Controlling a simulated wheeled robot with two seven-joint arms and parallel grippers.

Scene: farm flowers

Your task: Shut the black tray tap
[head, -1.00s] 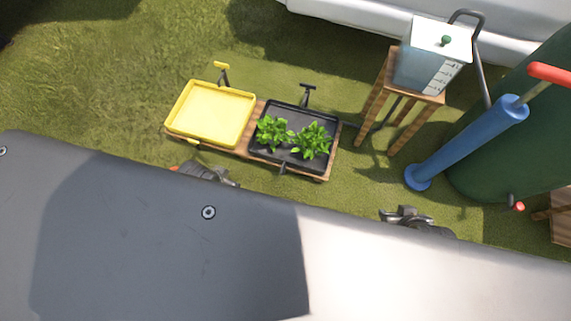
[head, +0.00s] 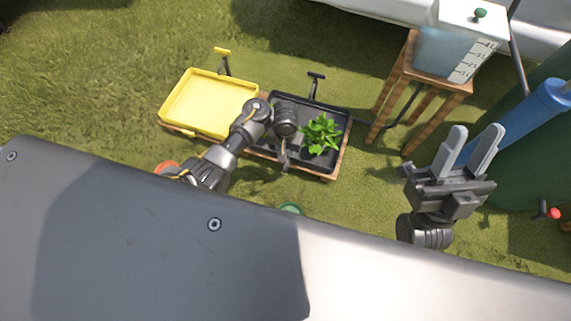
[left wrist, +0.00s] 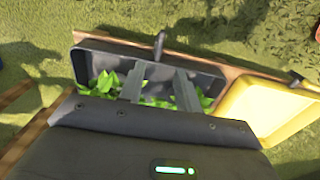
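The black tray (head: 338,158) with green plants stands on a wooden base in the head view. A black T-handled tap (head: 316,77) rises behind its back edge. My right gripper (head: 478,129) is open and empty, raised at the right.
A yellow tray (head: 208,103) with a yellow-handled tap (head: 222,51) stands left of the black tray. A clear water tank (head: 450,50) sits on a wooden stand (head: 398,75) at the right. A blue cylinder (head: 535,105) and green barrel (head: 520,175) stand farther right.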

